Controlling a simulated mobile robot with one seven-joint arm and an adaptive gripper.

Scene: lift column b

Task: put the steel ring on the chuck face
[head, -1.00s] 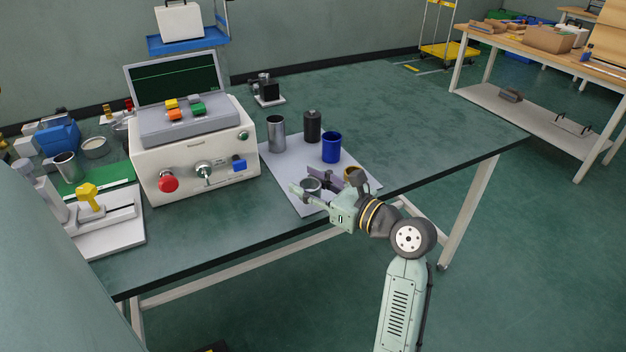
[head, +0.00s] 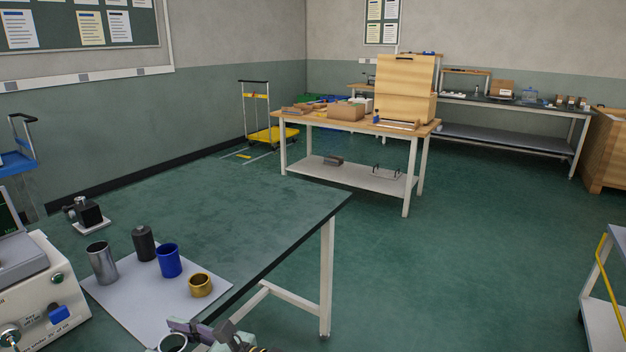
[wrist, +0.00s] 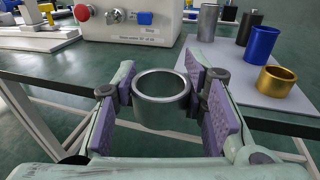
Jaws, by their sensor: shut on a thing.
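The steel ring (wrist: 161,112) is a short, open grey cylinder held upright between the purple pads of my gripper (wrist: 163,88). In the head view the ring (head: 172,343) shows partly at the bottom edge, with my gripper (head: 190,334) cut off by the frame. In the wrist view the ring appears in front of the bench's front edge, clear of the grey mat (wrist: 252,93). I cannot pick out the chuck face for certain in these frames.
On the mat stand a brass ring (head: 201,285), a blue cup (head: 168,260), a black cylinder (head: 144,243) and a steel cylinder (head: 102,263). A white control box (head: 45,285) is at the left. The bench (head: 250,215) is bare towards the back right.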

